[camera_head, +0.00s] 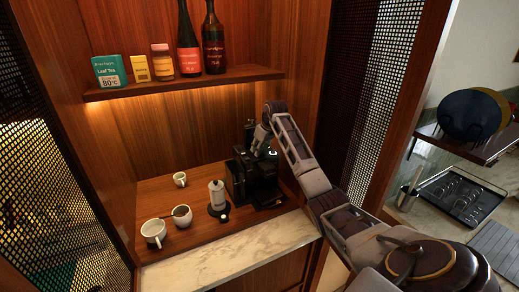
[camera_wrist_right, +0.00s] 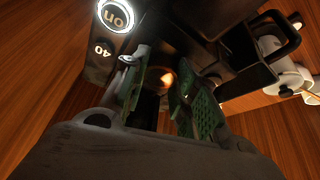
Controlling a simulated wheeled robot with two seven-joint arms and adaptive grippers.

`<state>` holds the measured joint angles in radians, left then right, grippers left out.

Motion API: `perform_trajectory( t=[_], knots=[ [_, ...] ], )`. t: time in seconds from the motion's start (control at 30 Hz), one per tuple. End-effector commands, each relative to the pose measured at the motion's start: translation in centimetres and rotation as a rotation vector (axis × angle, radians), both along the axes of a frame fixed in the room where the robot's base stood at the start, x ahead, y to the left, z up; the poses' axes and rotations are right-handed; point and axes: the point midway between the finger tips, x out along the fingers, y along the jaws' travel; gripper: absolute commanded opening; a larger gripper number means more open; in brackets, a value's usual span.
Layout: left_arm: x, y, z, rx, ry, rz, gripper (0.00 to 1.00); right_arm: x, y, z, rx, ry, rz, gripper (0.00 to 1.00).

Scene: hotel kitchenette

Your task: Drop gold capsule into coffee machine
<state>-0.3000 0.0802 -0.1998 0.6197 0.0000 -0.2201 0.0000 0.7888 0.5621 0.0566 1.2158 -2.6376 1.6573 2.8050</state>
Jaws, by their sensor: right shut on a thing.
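The black coffee machine (camera_head: 265,186) stands on the wooden counter inside the cabinet. My right arm reaches in from the right, and its gripper (camera_head: 261,148) is at the top of the machine. In the right wrist view, the green-padded fingers of the right gripper (camera_wrist_right: 168,92) are closed in over the dark machine body (camera_wrist_right: 185,30). A small gold-orange spot between the fingers looks like the gold capsule (camera_wrist_right: 167,77); most of it is hidden. Lit "ON" and "40" buttons show beside the fingers. In the head view the capsule is hidden. My left gripper is not in view.
A white and black grinder-like cylinder (camera_head: 217,196) stands just left of the machine. A shelf (camera_head: 185,82) with bottles and boxes hangs above. The marble front edge (camera_head: 225,255) is clear.

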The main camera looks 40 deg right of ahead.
Motion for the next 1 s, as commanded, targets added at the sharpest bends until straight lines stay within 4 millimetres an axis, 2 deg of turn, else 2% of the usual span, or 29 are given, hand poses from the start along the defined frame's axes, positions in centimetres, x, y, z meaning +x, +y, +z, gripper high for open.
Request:
perform_trajectory(
  t=[0.7, 0.73, 0.87, 1.0],
  knots=[
    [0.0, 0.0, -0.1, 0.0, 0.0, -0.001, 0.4, -0.2, 0.1, -1.9, 0.002, 0.015, 0.002, 0.19],
    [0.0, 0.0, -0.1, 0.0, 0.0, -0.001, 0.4, -0.2, 0.1, -1.9, 0.002, 0.016, 0.002, 0.33],
    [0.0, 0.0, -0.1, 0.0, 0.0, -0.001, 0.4, -0.3, 0.1, -2.0, 0.001, 0.018, 0.002, 0.5],
    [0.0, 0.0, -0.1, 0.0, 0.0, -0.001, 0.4, -0.3, 0.1, -2.0, 0.002, 0.019, 0.001, 0.5]
  ],
)
